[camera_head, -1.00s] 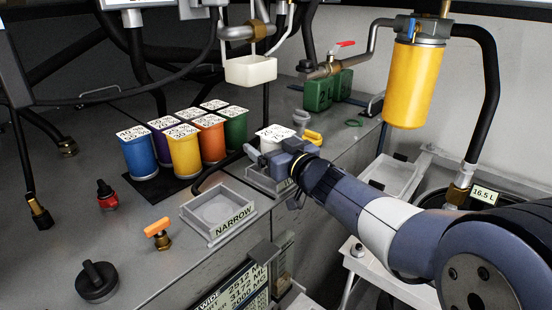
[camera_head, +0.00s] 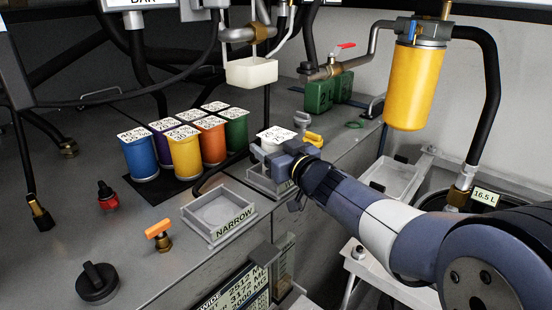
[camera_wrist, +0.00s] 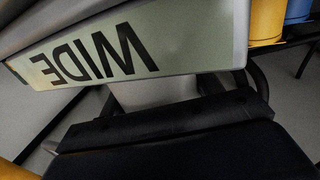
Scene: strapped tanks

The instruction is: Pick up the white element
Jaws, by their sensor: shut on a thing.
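The white element (camera_head: 276,140) is a pale block with a printed white top. It stands upright at the WIDE tray (camera_head: 258,182), behind my gripper in the head view. My gripper (camera_head: 268,156) reaches in from the right and is shut on the white element low on its near side. The fingers hide its lower part, so I cannot tell whether it touches the tray floor. In the wrist view the WIDE label (camera_wrist: 110,55) appears upside down, above dark shapes that fill the lower part.
Several coloured canisters, including a yellow one (camera_head: 184,151), stand on a black mat to the left. The empty NARROW tray (camera_head: 218,212) is nearer. A white spout box (camera_head: 250,72) hangs above. An orange-handled valve (camera_head: 159,234) and black knob (camera_head: 97,282) are in front.

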